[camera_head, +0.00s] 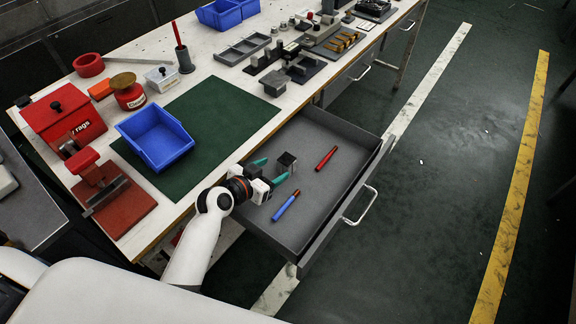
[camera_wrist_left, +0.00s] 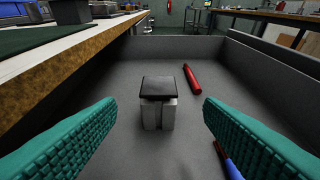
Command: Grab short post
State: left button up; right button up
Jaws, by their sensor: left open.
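The short post (camera_head: 286,162) is a small grey metal block with a dark square top. It stands upright on the floor of the open drawer (camera_head: 300,222). In the left wrist view the post (camera_wrist_left: 158,112) stands ahead, roughly midway between two teal fingers. My left gripper (camera_head: 270,170) is open and empty, with its fingers pointing toward the post. In the left wrist view the fingers (camera_wrist_left: 158,140) are wide apart and do not touch it. My right gripper is not in view.
The workbench edge (camera_wrist_left: 75,70) runs along the left. A blue bin (camera_head: 155,140) stands on the bench.

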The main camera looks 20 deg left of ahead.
aim_at(287, 162)
pick_arm(q)
jog(key=x, duration=0.8)
jog(key=shift+s+a+f, duration=0.15)
jog(key=shift+f, duration=0.15)
jog(key=c, duration=1.1)
